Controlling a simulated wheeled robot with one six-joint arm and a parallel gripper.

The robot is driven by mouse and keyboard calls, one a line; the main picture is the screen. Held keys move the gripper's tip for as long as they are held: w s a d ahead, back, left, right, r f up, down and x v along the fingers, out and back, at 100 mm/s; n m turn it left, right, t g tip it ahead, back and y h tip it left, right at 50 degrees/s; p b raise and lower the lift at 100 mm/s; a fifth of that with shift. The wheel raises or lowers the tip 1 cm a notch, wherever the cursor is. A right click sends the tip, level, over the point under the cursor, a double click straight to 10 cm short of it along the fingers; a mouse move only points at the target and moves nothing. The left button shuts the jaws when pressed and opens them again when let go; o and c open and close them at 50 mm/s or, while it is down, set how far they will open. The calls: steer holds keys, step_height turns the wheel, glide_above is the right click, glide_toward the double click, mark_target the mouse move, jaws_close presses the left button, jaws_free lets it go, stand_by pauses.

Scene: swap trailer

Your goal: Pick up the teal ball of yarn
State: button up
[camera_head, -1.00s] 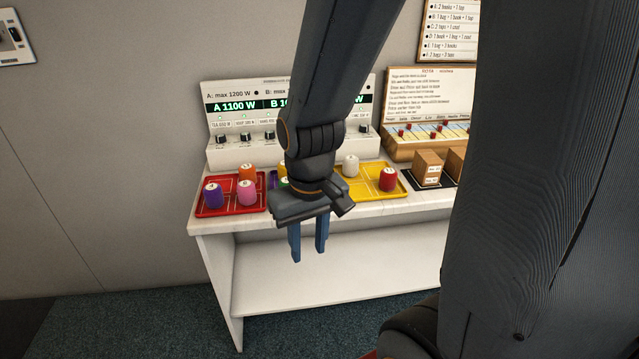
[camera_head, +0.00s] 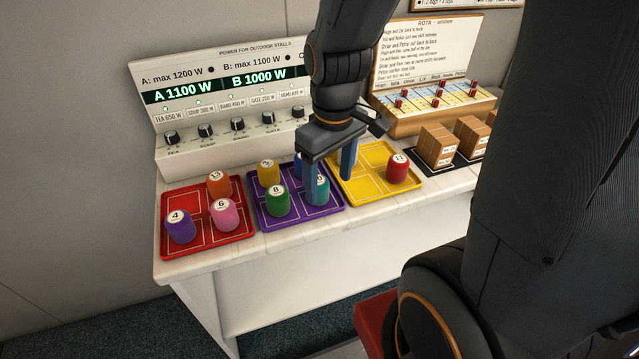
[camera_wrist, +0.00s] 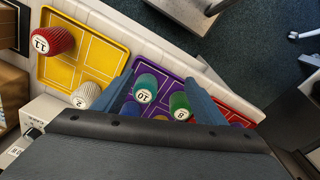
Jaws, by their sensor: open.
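The teal ball of yarn, a short ribbed cylinder marked 10, stands on the purple tray (camera_head: 264,222) in the head view (camera_head: 319,194), partly behind a finger. In the wrist view the teal yarn (camera_wrist: 146,84) shows between the fingers, nearer the left one. My gripper (camera_head: 329,179) is open and empty and points down over the purple and yellow trays. In the wrist view its blue fingers (camera_wrist: 160,82) frame the teal yarn and the green yarn marked 8 (camera_wrist: 180,105). I cannot tell how far the fingertips are above the tray.
Green yarn (camera_head: 277,201), yellow yarn (camera_head: 268,172) and a mostly hidden blue one share the purple tray. A red tray (camera_head: 205,251) holds several yarns. A yellow tray (camera_head: 378,197) holds red yarn (camera_head: 397,169) and white yarn (camera_wrist: 88,92). A knobbed panel (camera_head: 215,132) stands behind.

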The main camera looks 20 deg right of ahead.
mark_target(320, 183)
steer(key=w+n, duration=0.2)
steer(key=n, duration=0.1)
steer(key=w+n, duration=0.2)
steer(key=n, duration=0.2)
steer(key=w+n, duration=0.2)
steer(key=n, duration=0.2)
steer(key=shift+d+f+g+b, duration=0.1)
steer(key=shift+f+g+b, duration=0.1)
steer(key=shift+g+b, duration=0.15)
steer(key=n, duration=0.1)
steer(key=w+n, duration=0.1)
steer(key=n, duration=0.1)
steer(key=shift+w, duration=0.15)
steer(key=shift+n, duration=0.3)
steer(key=shift+f+p, duration=0.75)
steer(key=shift+f, duration=3.2)
steer(key=c, duration=1.1)
steer(key=shift+r, duration=0.1)
